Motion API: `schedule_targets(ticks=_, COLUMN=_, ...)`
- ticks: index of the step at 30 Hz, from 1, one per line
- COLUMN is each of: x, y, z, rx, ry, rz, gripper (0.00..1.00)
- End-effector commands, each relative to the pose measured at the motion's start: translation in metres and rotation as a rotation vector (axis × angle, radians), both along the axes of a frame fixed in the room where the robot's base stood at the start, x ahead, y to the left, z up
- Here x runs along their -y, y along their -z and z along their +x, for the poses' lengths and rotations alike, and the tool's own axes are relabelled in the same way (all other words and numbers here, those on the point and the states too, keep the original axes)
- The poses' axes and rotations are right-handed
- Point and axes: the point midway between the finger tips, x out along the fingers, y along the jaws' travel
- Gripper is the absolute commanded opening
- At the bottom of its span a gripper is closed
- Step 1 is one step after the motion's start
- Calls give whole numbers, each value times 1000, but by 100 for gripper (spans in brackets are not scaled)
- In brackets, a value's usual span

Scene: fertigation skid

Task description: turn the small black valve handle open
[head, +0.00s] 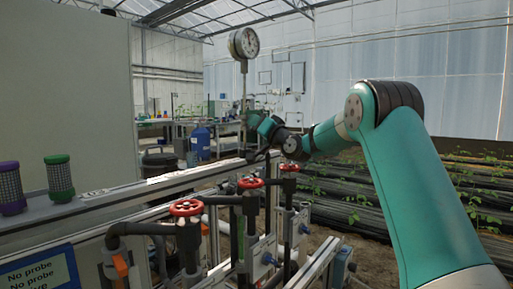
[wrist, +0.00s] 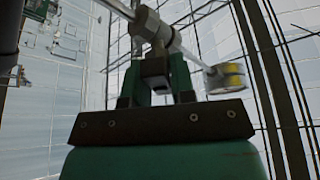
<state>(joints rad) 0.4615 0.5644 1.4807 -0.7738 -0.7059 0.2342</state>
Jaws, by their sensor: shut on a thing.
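My gripper (wrist: 156,82) is at the thin pipe below the pressure gauge. In the wrist view its two dark green fingers are close together, shut on a small dark part between them, which I take to be the small black valve handle (wrist: 154,68). That part sits against a grey valve body (wrist: 152,28) on the pipe. How far the handle is turned cannot be told. In the head view my gripper (head: 254,119) is beside the gauge stem (head: 243,85), and the handle is hidden or too small to make out there.
The round gauge (head: 244,42) tops the stem; it also shows in the wrist view (wrist: 224,78). Red handwheels (head: 186,207) stand on the pipes in front. Purple (head: 11,187) and green-capped (head: 58,178) cylinders stand left. Planted rows (head: 460,190) lie right.

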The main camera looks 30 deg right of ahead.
Motion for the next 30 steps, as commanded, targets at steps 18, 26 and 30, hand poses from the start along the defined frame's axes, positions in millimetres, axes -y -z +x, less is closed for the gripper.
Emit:
schedule_targets(ticks=18, x=1, y=5, z=0, rx=156, ry=0, rz=-441, gripper=0)
schedule_targets(ticks=26, x=0, y=2, z=0, rx=182, ry=0, rz=-512, gripper=0)
schedule_targets(ticks=30, x=0, y=1, z=1, rx=187, ry=0, rz=-524, gripper=0)
